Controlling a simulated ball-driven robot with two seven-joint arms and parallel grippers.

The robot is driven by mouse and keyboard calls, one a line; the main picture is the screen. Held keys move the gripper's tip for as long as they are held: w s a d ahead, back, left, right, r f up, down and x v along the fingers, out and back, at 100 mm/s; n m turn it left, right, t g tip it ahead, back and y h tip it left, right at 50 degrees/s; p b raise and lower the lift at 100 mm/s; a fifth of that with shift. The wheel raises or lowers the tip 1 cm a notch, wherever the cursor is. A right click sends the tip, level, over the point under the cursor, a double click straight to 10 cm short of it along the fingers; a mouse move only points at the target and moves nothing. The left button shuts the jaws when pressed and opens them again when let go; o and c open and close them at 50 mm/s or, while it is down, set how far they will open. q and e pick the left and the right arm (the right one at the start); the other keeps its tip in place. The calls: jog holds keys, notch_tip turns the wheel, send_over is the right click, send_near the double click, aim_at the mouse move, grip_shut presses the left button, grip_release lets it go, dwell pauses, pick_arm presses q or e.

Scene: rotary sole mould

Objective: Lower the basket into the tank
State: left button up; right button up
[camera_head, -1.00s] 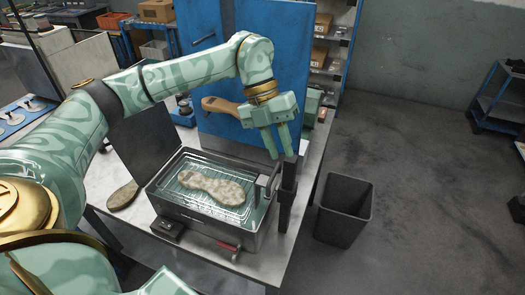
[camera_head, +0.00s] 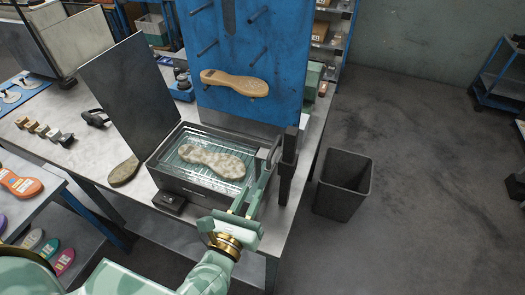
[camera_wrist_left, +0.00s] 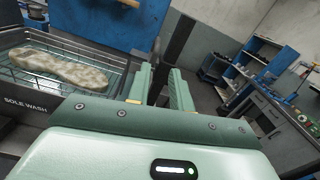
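The wire basket (camera_head: 191,152) sits at the top of the grey metal tank (camera_head: 180,184), with a mottled pale sole (camera_head: 212,161) lying on its mesh. The tank's wall, lettered SOLE WASH, also shows in the left wrist view (camera_wrist_left: 20,102). A dark upright post (camera_head: 287,168) stands at the tank's right end. My left gripper (camera_head: 252,192) is at the tank's right front corner, fingers apart, pointing toward the post. In the left wrist view its fingers (camera_wrist_left: 158,88) show a gap, with the dark post behind it. I cannot tell if they touch anything. My right gripper is out of view.
A blue peg panel (camera_head: 262,48) with a tan sole shape (camera_head: 235,83) stands behind the tank. A dark upright plate (camera_head: 131,95) stands at its left. A dark bin (camera_head: 343,183) is on the floor at right, with open floor beyond. A sole (camera_head: 124,172) lies left of the tank.

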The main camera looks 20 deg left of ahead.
aim_at(269, 157)
pick_arm(q)
jog(key=w, duration=0.5)
jog(key=w+p, duration=0.1)
jog(key=w, duration=0.4)
jog(key=w+p, duration=0.1)
jog(key=w, duration=0.5)
jog(key=shift+d+f, duration=0.2)
jog(key=shift+f, duration=0.15)
grip_shut()
jog(key=shift+n, duration=0.3)
